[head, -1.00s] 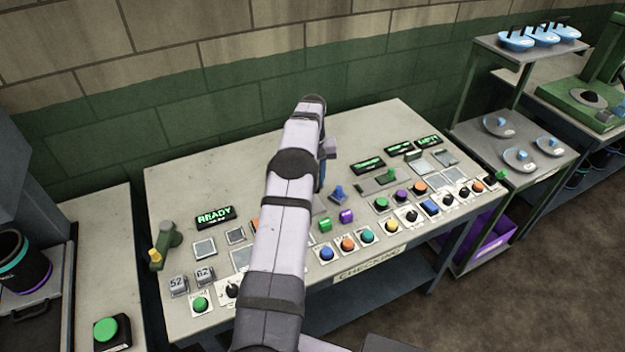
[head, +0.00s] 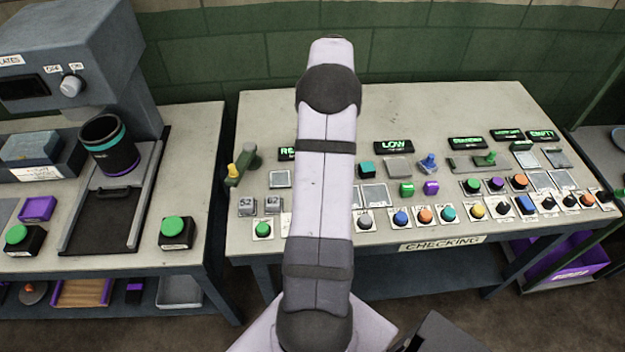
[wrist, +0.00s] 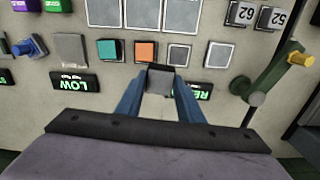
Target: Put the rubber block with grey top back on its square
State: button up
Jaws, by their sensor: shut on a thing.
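In the wrist view my gripper (wrist: 159,80) has its two blue fingers shut on a rubber block with grey top (wrist: 160,82), which has dark sides. The block is in front of the row of squares, near the READY display (wrist: 197,91). Two pale framed squares, one near the block (wrist: 179,54) and one farther right (wrist: 219,54), look empty. A teal-topped block (wrist: 109,50) and an orange-topped block (wrist: 146,50) are in the same row. In the head view my arm hides the gripper and the held block; the teal-topped block (head: 367,169) shows right of the arm.
A green lever with yellow end (wrist: 275,75) stands beside the squares. Cubes marked 62 (wrist: 241,13) and 52 (wrist: 272,16) are nearby. Coloured buttons (head: 425,215) line the front edge of the checking table (head: 480,100). The back of that table is mostly clear.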

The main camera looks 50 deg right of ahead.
jog(key=w+a, duration=0.2)
jog(key=a, duration=0.3)
jog(key=shift+n, duration=0.4)
jog(key=shift+w+d+f+p, duration=0.15)
jog(key=shift+f+p, duration=0.55)
jog(key=shift+f, duration=1.8)
jog(key=shift+s+d+f+p, duration=0.15)
jog(key=shift+f+p, duration=0.55)
jog(key=shift+f, duration=1.8)
jog(key=shift+w+f, duration=0.1)
jog(key=shift+f, duration=0.1)
jog(key=o, duration=1)
notch_tip(320, 180, up, 12)
jog(key=b, duration=0.4)
jog(key=shift+r, duration=0.25)
